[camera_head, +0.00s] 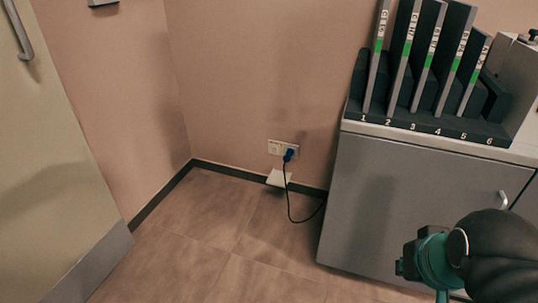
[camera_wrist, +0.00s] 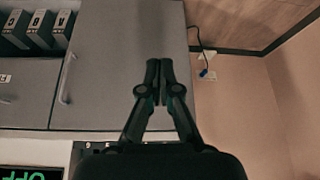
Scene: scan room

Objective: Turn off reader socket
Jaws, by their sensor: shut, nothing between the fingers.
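The reader socket (camera_head: 283,149) is a white double wall socket low on the pink wall, left of the grey cabinet. The switch positions are too small to tell. In the wrist view the picture is upside down, and the socket (camera_wrist: 208,75) is small, right of my gripper (camera_wrist: 160,63). My gripper is shut and empty, apart from the socket, with the cabinet front behind it. In the head view part of my arm shows at the lower right; the fingertips are not clear there.
The grey cabinet (camera_head: 400,210) stands right of the socket, with a black numbered rack (camera_head: 430,125) of upright cassettes on top. A white plate (camera_head: 278,179) leans below the socket. The cable runs down to the floor. A door (camera_head: 50,170) is at left. The floor (camera_head: 215,240) between is clear.

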